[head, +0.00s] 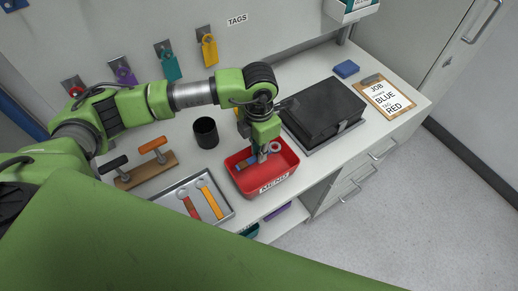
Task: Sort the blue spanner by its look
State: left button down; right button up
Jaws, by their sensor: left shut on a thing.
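My left gripper (262,154) points down into the red bin (281,179), whose front label seems to read MEND. It is shut on the blue spanner (246,163). The blue handle shows to the left of the fingers and a grey metal end shows to the right. The spanner is inside the bin's outline; I cannot tell whether it touches the bottom. My right gripper is not in view.
A grey tray (225,200) holds a red and an orange spanner. A black cup (205,132), a black case (322,110) and a clipboard (386,97) reading JOB, BLUE, RED stand around. A wooden rack (146,171) stands left.

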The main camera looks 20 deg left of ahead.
pick_arm(q)
jog(key=shift+f+b, duration=2.4)
jog(key=shift+f, duration=0.4)
jog(key=c, duration=1.9)
grip_release()
jog(key=shift+o, duration=0.6)
jog(key=o, duration=0.3)
jog(key=shift+o, duration=0.2)
jog(key=shift+r+p, duration=2.2)
jog(key=shift+r, duration=2.35)
